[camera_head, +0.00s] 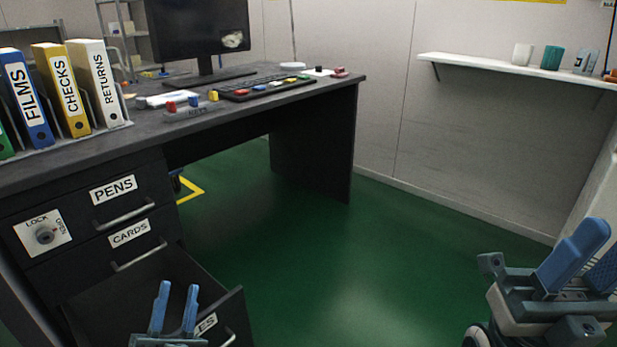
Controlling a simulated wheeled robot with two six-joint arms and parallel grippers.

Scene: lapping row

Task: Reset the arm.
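My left gripper (176,300) is at the bottom left, its two blue fingers pointing up with a gap between them and nothing in it. It shows in front of the pulled-out bottom drawer (225,300), whose label is partly hidden and ends in "ES". Whether it touches the drawer I cannot tell. My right gripper (589,262) is at the lower right edge, raised above the floor. Its blue fingers are apart and no object shows between them; part of it is cut off by the frame.
A dark desk (275,120) holds binders (68,88), a monitor (199,30) and a keyboard (265,87). Drawers labelled PENS (113,189) and CARDS (130,233) are shut. A wall shelf (520,71) with cups is at upper right. Green floor (350,260) is clear in the middle.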

